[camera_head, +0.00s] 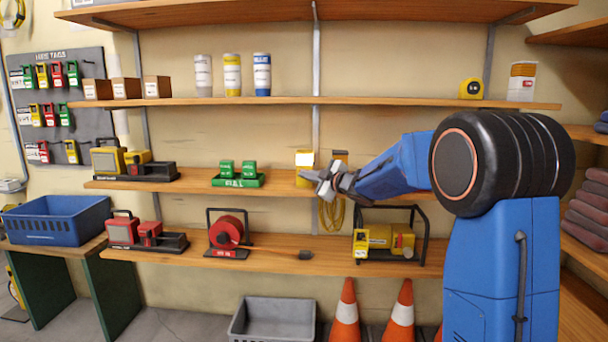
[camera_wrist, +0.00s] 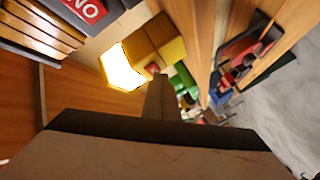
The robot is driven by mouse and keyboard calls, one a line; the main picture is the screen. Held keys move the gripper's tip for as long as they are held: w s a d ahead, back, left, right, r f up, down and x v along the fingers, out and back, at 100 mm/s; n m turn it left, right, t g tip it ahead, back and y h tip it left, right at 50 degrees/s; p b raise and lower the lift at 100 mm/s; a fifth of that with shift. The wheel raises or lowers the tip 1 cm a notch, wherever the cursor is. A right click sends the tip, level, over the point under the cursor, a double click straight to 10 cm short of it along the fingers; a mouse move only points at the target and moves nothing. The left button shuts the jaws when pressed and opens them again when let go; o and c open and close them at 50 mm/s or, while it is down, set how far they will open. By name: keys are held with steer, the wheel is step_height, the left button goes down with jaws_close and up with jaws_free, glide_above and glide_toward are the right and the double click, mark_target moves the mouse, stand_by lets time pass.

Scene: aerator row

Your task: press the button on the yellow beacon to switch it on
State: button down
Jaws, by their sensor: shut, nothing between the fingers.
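The yellow beacon (camera_head: 304,158) stands on the middle shelf, just beyond the tip of my gripper (camera_head: 322,180). In the wrist view the beacon (camera_wrist: 148,42) shows a yellow body and a bright, glowing white-yellow face. A small reddish spot, possibly its button (camera_wrist: 152,69), shows beside the glowing face. My gripper (camera_wrist: 159,92) is shut and empty, its tip close to that spot. I cannot tell whether they touch. The gripper hides the lower part of the beacon in the head view.
A green charger block (camera_head: 238,181) sits left of the beacon on the same shelf. A yellow machine in a black frame (camera_head: 385,240) and a red cable reel (camera_head: 226,232) stand on the shelf below. A grey bin (camera_head: 272,322) and orange cones (camera_head: 346,318) are on the floor.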

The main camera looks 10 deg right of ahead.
steer(key=shift+s+a, duration=0.15)
steer(key=shift+s, duration=0.3)
steer(key=s, duration=0.2)
steer(key=s+a, duration=0.1)
steer(key=s, duration=0.2)
steer(key=shift+s+a, duration=0.35)
steer(key=shift+a, duration=0.05)
stand_by(0.3)
